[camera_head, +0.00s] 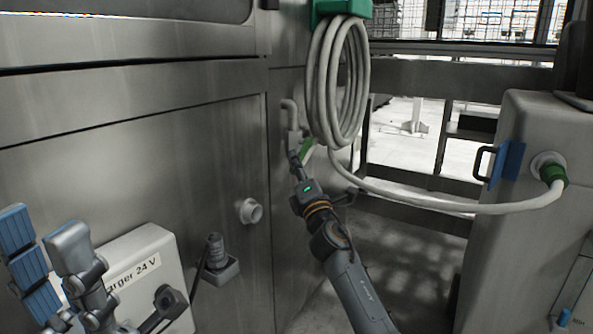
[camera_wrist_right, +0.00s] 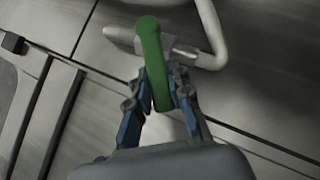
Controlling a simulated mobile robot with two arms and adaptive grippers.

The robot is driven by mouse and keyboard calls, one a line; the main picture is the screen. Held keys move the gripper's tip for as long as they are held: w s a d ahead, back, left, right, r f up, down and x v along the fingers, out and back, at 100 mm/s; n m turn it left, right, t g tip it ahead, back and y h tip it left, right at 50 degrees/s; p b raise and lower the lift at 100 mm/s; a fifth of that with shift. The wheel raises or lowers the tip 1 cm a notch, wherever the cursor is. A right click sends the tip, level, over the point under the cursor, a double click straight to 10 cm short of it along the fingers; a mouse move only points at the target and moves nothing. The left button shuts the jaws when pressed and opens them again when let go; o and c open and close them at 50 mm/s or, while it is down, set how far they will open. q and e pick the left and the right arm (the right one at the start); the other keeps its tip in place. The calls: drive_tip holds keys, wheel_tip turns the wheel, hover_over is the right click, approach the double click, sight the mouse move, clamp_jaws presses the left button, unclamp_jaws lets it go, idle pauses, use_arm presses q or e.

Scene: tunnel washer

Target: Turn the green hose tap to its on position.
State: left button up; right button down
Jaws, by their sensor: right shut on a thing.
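The green hose tap handle (camera_head: 307,148) is on the metal wall panel beside the coiled hose. In the right wrist view the green handle (camera_wrist_right: 152,60) lies between the fingers, its far end over a metal valve body (camera_wrist_right: 185,50) with a curved pipe. My right gripper (camera_head: 298,163) reaches up to it in the head view; in the right wrist view its fingers (camera_wrist_right: 160,90) are shut on the handle, one on each side. My left gripper (camera_head: 50,250) is at the lower left in the head view, away from the tap; its finger opening is unclear.
A pale hose coil (camera_head: 338,85) hangs from a green holder (camera_head: 343,10) just above the tap, and the hose runs right to a grey unit (camera_head: 520,140). A white charger box (camera_head: 130,275) and a round wall fitting (camera_head: 250,211) are at left.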

idle(0.4)
drive_tip(key=c, duration=1.2)
unclamp_jaws()
drive_tip(key=shift+d, duration=0.1)
drive_tip(key=shift+s+f, duration=0.1)
drive_tip(key=v, duration=1.1)
drive_tip(key=shift+s+f, duration=0.15)
drive_tip(key=shift+s, duration=0.2)
drive_tip(key=shift+c, duration=0.5)
